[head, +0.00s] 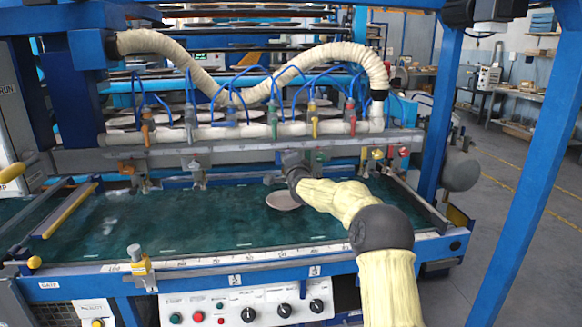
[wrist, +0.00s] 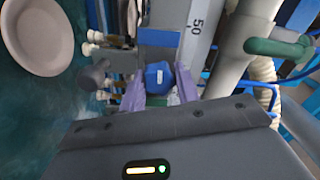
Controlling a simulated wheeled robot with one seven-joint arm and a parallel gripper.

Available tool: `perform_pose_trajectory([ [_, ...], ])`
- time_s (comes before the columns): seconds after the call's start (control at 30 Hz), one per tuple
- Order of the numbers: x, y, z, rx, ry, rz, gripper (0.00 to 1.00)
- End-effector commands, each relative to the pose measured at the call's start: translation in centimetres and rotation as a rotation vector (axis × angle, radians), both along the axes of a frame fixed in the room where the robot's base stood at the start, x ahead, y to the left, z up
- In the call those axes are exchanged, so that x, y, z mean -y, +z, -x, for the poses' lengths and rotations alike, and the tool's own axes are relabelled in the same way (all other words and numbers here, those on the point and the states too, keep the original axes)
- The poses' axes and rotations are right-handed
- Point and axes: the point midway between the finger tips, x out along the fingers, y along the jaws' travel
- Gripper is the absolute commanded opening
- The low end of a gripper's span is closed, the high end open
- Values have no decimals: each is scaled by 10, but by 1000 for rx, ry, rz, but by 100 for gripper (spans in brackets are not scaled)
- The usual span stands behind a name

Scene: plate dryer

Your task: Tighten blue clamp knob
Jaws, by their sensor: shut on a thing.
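In the head view my gripper (head: 292,163) is at the front of the rail, right of centre, above the green bed. There the blue knob is hidden by my gripper.
A pale round plate (head: 284,200) lies on the green bed (head: 190,220) just below my gripper. Other clamps, such as the yellow (head: 377,154) and the red (head: 403,151), stand along the rail. Blue hoses (head: 240,85) and a cream duct (head: 340,55) hang above. A blue post (head: 440,110) stands at right.

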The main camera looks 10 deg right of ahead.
Motion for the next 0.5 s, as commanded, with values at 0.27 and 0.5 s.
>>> perform_pose_trajectory([
  [0.27, 1, -3, 0, -5, 0, -79, 9],
  [0.5, 0, -3, 0, -5, 0, -87, 9],
])
